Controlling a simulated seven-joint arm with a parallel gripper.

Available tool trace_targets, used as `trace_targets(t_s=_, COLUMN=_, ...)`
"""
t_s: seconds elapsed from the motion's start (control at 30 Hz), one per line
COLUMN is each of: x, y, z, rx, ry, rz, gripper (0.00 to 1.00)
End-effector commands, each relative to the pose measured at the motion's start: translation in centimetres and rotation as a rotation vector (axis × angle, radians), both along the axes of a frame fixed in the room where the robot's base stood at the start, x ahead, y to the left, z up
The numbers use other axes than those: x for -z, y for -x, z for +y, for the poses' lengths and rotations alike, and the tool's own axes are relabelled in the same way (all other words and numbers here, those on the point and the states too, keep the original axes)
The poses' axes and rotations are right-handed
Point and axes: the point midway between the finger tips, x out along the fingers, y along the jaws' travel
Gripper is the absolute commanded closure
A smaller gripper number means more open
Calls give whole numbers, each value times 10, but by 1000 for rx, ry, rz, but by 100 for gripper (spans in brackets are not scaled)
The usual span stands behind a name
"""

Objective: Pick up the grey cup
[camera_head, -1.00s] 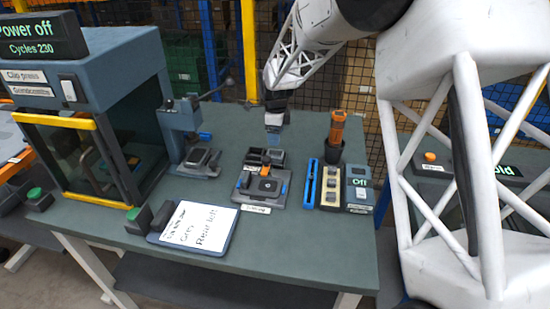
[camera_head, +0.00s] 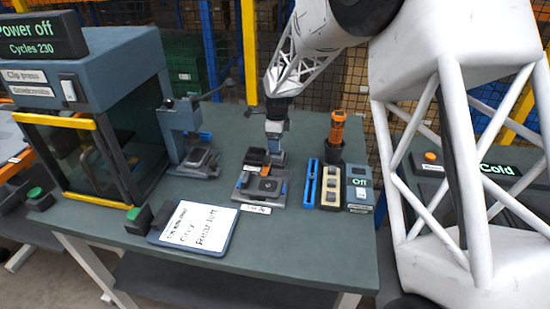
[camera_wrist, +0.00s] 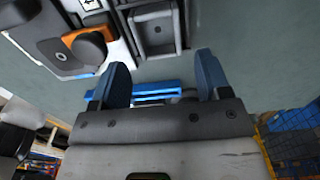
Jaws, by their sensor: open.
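My gripper (camera_head: 275,155) is low over the bench behind the fixture (camera_head: 260,188). In the wrist view its two blue fingers (camera_wrist: 163,78) stand apart with nothing held between them. A grey recessed rectangular piece (camera_wrist: 155,30) with a small round mark sits just beyond the fingertips, in a pale frame. It may be the grey cup, but I cannot be sure. In the head view my gripper hides most of that spot. A dark compartment (camera_head: 255,155) shows to the left of the gripper.
The fixture's orange and dark clamp (camera_wrist: 88,45) stands close by. To the right are a blue rail (camera_head: 312,183), a switch box (camera_head: 359,186) and an orange-handled tool in a dark holder (camera_head: 336,130). A sign (camera_head: 194,227) reads "Grey Rear left". A press (camera_head: 95,110) stands left.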

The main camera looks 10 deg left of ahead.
Motion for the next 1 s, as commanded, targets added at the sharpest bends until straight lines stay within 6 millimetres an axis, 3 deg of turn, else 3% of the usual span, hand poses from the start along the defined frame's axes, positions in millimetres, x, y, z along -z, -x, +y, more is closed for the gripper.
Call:
trace_targets(t_s=0.5, x=47, y=2, z=-1, rx=0, ry=0, rz=1, gripper=30)
trace_targets(t_s=1.0, x=52, y=2, z=-1, rx=0, ry=0, rz=1, gripper=30)
